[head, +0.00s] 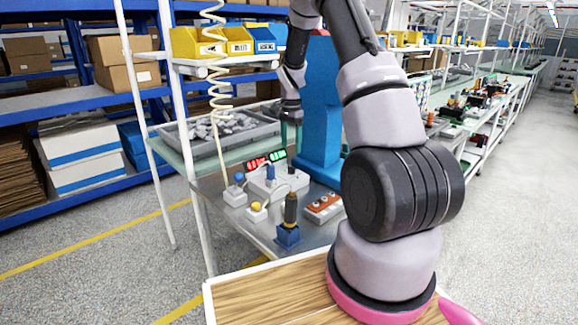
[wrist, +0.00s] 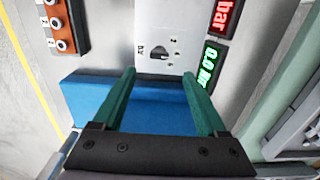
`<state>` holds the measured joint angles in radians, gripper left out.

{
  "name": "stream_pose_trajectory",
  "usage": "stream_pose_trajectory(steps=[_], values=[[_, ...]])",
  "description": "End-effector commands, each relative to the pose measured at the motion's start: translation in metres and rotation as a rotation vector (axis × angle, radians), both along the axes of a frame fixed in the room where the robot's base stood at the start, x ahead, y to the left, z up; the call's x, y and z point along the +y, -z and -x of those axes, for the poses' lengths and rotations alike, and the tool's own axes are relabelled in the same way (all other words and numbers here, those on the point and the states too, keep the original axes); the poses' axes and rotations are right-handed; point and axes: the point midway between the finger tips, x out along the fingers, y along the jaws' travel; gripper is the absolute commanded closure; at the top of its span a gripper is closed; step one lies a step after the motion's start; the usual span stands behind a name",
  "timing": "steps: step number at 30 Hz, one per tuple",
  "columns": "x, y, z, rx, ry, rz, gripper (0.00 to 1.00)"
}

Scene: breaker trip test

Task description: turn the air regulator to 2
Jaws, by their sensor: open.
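My gripper (head: 291,128) hangs above the bench in front of the blue column. In the wrist view my gripper (wrist: 158,74) is open, its two green fingers apart with nothing held between them.
The blue column (head: 321,110) stands close to my gripper, with its blue base (wrist: 85,98) under the fingers. An orange-knobbed box (head: 323,208), a dark-handled tool in a blue stand (head: 289,236) and small knobbed blocks share the bench. A grey bin (head: 265,127) stands behind.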

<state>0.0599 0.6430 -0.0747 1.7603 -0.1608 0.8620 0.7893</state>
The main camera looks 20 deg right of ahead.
Motion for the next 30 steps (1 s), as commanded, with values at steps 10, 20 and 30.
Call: stream_pose_trajectory(steps=[10, 20, 30], values=[[0.001, 0.066, 0.001, 0.004, -0.001, -0.002, 0.25], [0.0, 0.088, 0.001, 0.0, -0.001, -0.001, 0.25], [0.0, 0.088, 0.001, 0.0, -0.001, -0.001, 0.75]])
